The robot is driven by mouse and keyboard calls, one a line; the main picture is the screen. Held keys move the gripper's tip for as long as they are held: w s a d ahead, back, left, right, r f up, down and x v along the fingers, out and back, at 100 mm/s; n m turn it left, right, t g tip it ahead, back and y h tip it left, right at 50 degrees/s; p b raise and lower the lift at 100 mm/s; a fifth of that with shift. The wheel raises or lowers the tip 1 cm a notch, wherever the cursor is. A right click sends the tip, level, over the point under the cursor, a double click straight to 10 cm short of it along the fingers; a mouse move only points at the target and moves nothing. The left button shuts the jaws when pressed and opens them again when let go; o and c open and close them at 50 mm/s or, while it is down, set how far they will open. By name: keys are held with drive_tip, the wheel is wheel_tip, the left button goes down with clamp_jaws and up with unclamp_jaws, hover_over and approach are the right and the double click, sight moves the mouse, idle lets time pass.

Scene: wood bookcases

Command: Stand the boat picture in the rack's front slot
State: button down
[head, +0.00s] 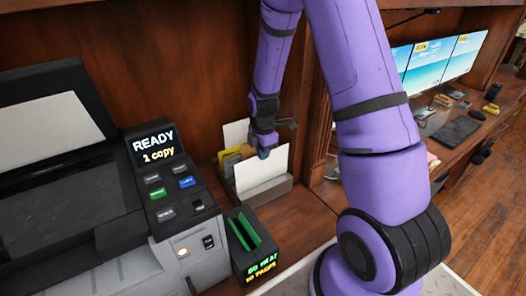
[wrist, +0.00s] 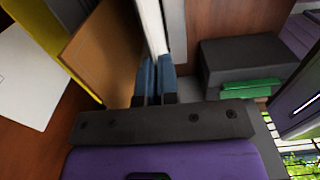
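A white panel (head: 262,170) stands upright in the front of the grey rack (head: 266,195), its face blank toward the head camera. No boat image shows, so I cannot tell whether this is the boat picture. My gripper (head: 264,152) is at the panel's top edge. In the wrist view, the blue fingertips (wrist: 155,82) are closed on the thin white panel (wrist: 152,25), seen edge-on. Whether its lower edge rests on the slot floor is hidden. Behind it are a yellow item (head: 230,160) and another white sheet (head: 235,133); a brown board (wrist: 105,45) shows beside the fingers.
A copier (head: 166,195) with a lit panel stands left of the rack. A black box with green slots (head: 245,245) sits in front of the rack. A wood wall is behind. Monitors (head: 440,60) and a keyboard (head: 455,131) are on a desk at right.

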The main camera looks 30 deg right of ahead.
drive_tip(key=shift+f, duration=0.95)
drive_tip(key=shift+r, duration=0.15)
drive_tip(key=shift+r, duration=2.6)
drive_tip(key=shift+f, duration=2.75)
idle(0.5)
drive_tip(key=c, duration=1.3)
unclamp_jaws()
drive_tip(key=shift+r, duration=0.1)
